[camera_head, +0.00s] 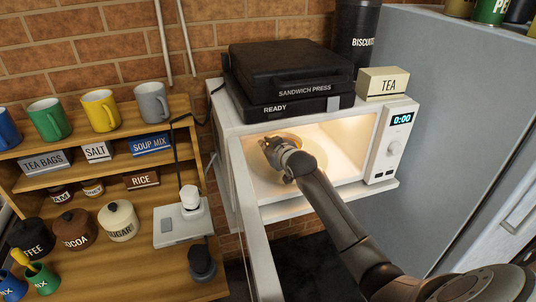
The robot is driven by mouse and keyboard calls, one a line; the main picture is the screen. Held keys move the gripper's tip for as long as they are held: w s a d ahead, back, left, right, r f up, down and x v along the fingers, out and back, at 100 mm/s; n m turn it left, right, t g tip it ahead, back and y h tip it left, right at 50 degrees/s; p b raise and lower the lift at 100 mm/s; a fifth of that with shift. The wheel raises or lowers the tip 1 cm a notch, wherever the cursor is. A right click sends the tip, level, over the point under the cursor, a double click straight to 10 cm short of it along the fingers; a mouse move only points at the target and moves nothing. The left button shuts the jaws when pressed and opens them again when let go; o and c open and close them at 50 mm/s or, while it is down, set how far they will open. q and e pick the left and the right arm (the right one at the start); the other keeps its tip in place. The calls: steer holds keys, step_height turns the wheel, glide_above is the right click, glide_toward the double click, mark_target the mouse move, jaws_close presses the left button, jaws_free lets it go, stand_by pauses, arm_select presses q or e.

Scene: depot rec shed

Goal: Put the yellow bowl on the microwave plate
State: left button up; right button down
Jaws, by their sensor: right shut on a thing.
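The white microwave (228,135) stands with its door (262,262) swung open toward me and its inside lit. The pale round microwave plate (316,153) lies on the floor of the lit cavity. My right gripper (275,148) reaches inside, over the plate. It is shut on the yellow bowl (292,138), of which only a pale yellow rim shows behind the fingers. The gripper and wrist hide most of the bowl, and I cannot tell whether it touches the plate. My left gripper is not in view.
A black sandwich press (285,65) and a TEA box (383,83) sit on the microwave, with a dark BISCUITS canister (357,35) behind. A wooden shelf (85,160) with mugs and jars stands left. A grey fridge (460,110) stands close on the right.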

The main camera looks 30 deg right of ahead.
step_height(320, 180, down, 3)
steer(key=shift+r+p, duration=0.2)
steer(key=shift+p, duration=0.1)
steer(key=shift+w+f+p, duration=0.25)
steer(key=shift+f+p, duration=0.05)
steer(key=shift+f, duration=0.1)
steer(key=shift+f, duration=0.15)
steer(key=c, duration=1.5)
jaws_free()
steer(key=shift+s+f, duration=0.1)
steer(key=b+v, duration=0.1)
steer(key=v, duration=1.1)
